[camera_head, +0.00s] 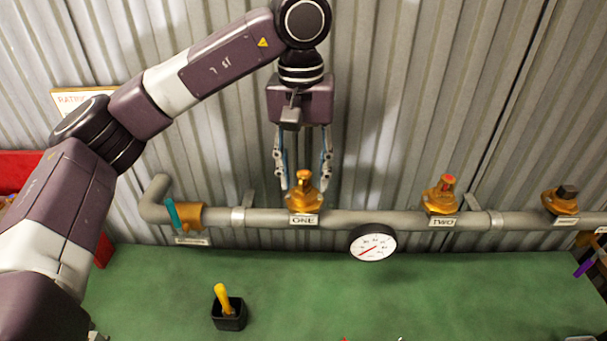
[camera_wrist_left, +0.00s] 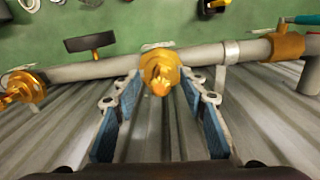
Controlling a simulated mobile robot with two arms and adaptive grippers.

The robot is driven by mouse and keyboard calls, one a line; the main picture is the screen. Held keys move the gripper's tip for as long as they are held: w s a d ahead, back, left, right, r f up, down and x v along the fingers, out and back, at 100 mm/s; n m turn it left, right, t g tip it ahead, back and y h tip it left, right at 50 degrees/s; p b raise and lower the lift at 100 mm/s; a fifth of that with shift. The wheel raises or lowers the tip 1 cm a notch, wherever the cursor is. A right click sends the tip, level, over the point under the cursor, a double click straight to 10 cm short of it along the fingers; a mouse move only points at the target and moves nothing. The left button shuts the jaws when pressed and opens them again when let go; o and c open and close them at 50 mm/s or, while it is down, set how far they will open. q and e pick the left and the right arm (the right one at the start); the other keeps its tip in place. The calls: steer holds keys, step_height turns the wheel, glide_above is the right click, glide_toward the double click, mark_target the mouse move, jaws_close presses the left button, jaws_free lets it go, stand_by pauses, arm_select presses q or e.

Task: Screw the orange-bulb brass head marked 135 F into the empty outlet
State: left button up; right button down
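My left gripper (camera_head: 303,186) points down at the outlet labelled ONE, its two fingers spread. A brass fitting (camera_head: 302,199) with an orange-gold top stands upright in that outlet on the grey pipe. In the left wrist view the brass fitting (camera_wrist_left: 160,68) and its amber tip lie between the open fingertips (camera_wrist_left: 160,80), with gaps on both sides. No 135 F marking is legible. Outlet TWO holds a brass fitting (camera_head: 440,196) with a red top. A third brass fitting (camera_head: 562,203) at right has a dark top. My right gripper is not in view.
The grey pipe (camera_head: 360,219) runs along a corrugated wall, with a round gauge (camera_head: 373,242) below it and a teal-handled valve (camera_head: 187,215) at left. A black holder (camera_head: 229,316) with a yellow-handled item stands on the green bench (camera_head: 300,290). The bench middle is mostly clear.

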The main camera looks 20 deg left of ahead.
arm_select(q)
steer(key=n, duration=0.5)
steer(key=shift+b, duration=0.3)
steer(key=n, duration=0.4)
steer(key=shift+d, duration=0.1)
steer(key=shift+c, duration=0.2)
jaws_close()
steer(key=m, duration=0.5)
steer(key=shift+m, duration=0.3)
